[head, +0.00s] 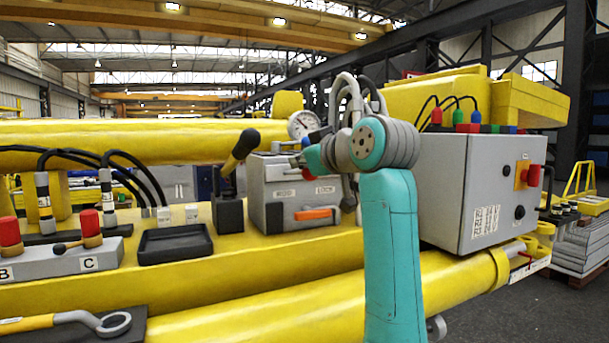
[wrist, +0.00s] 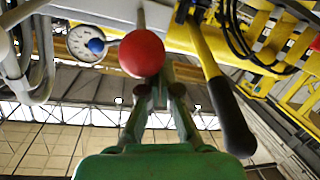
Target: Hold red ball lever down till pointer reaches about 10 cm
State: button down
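The red ball (wrist: 141,53) on its lever shows in the wrist view, on a pale rod running up out of the top of the picture. My gripper (wrist: 158,88) has its dark fingers drawn together at the tips, just beneath the ball in the picture. The ball hides part of the fingertips, and I cannot tell whether they touch it. In the head view my gripper (head: 299,160) points left over the grey box, mostly hidden by my wrist; the red ball does not show there. I cannot make out a centimetre scale or its pointer in either view.
A yellow lever with a black grip (head: 240,150) stands left of my gripper; its grip (wrist: 232,120) is close by. A round gauge (head: 302,124) and a blue ball (wrist: 96,45) are near. The grey box (head: 272,168) has an orange handle. A control cabinet (head: 470,190) stands right.

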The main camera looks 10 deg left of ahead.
jog(key=v, duration=1)
jog(key=shift+f, duration=0.3)
jog(key=shift+s, duration=0.15)
